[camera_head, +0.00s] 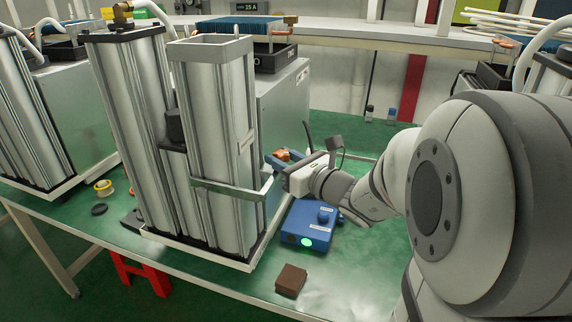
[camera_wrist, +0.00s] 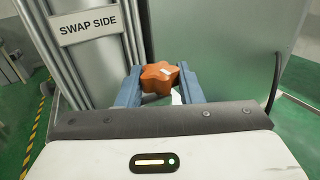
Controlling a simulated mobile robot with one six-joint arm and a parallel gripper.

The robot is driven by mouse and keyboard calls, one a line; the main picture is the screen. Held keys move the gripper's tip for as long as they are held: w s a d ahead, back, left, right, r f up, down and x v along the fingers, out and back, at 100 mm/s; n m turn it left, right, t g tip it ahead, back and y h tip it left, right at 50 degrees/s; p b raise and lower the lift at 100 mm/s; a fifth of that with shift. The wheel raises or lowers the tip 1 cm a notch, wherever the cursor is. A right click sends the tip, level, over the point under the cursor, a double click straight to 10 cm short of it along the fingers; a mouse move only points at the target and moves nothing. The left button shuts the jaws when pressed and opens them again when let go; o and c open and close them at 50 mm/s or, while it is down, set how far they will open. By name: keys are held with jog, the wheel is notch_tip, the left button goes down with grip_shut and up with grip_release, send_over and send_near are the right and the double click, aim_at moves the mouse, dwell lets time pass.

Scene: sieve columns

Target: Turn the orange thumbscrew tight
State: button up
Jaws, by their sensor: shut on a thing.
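The orange thumbscrew (camera_wrist: 158,77) is a lobed knob with a small white mark on it, in the wrist view at the top middle. My gripper (camera_wrist: 160,88) has its two blue fingers closed on either side of the knob. In the head view the thumbscrew (camera_head: 282,155) is a small orange patch at the tip of my gripper (camera_head: 277,163), beside the right side of the silver column (camera_head: 215,110). The screw's shaft and the place where it seats are hidden.
A "SWAP SIDE" label (camera_wrist: 88,26) is on the column. A blue box with a lit green button (camera_head: 312,222) and a brown block (camera_head: 291,280) lie on the green table, below my gripper. A grey cabinet (camera_head: 285,100) stands behind the column.

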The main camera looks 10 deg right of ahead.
jog(key=shift+a+m+t+h+b, duration=0.1)
jog(key=shift+m+t+h+b, duration=0.25)
jog(key=shift+h, duration=0.35)
jog(key=shift+m, duration=0.25)
jog(key=o, duration=1)
jog(key=shift+b+v, duration=1.25)
jog(key=shift+v, duration=2.65)
jog(key=shift+s, duration=0.1)
